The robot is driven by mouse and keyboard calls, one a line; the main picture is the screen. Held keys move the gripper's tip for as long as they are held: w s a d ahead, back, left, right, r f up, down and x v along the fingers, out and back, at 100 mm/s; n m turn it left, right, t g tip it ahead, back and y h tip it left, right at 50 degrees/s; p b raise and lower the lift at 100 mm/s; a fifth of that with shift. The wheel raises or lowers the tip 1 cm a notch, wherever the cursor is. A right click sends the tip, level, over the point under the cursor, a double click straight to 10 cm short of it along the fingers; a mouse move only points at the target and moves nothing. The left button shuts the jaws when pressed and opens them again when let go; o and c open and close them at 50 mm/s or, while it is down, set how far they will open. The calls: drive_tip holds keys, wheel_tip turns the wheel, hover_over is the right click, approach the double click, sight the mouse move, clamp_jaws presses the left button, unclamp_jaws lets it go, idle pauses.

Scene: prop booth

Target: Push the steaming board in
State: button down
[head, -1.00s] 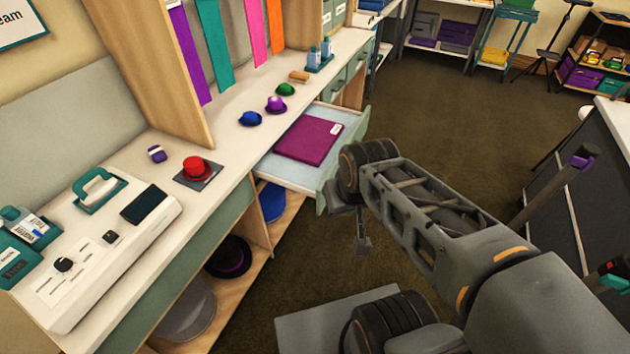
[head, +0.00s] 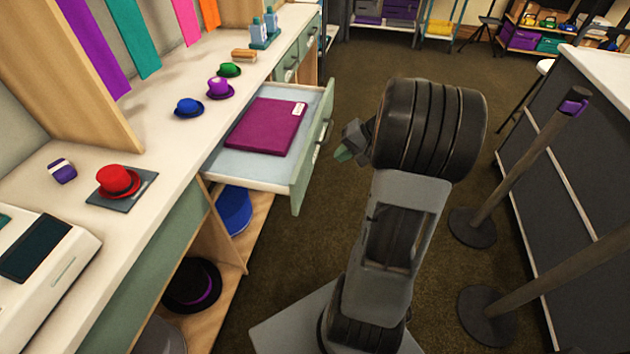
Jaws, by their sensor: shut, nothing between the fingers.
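The steaming board (head: 246,168) is a pale blue pull-out surface with a green front. It stands pulled out from the counter, over the floor. A magenta folded cloth (head: 265,127) with a white tag lies on it. My gripper (head: 343,154) is shut and empty, a little to the right of the board's front. It points left toward that front, with a gap that looks small but is hard to judge. My wrist hides part of the gripper.
The white counter (head: 165,133) holds small blue (head: 188,107), purple (head: 220,89), green (head: 229,70) and red hats (head: 118,181). Shelves under it hold larger hats. Posts (head: 525,160) and a dark cabinet (head: 590,190) stand at right.

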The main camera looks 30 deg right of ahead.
sight(307, 170)
drive_tip(key=d+f+m+t+b, duration=0.1)
drive_tip(key=d+f, duration=0.3)
drive_tip(key=shift+t, duration=0.3)
drive_tip(key=w+a+f, duration=0.2)
drive_tip(key=w+a+f+b, duration=0.1)
drive_tip(key=w+a+f, duration=0.1)
drive_tip(key=w+a+f+b, duration=0.1)
drive_tip(key=w+a, duration=0.2)
drive_tip(key=shift+a+f, duration=0.1)
drive_tip(key=shift+f, duration=0.3)
drive_tip(key=shift+w+a, duration=0.4)
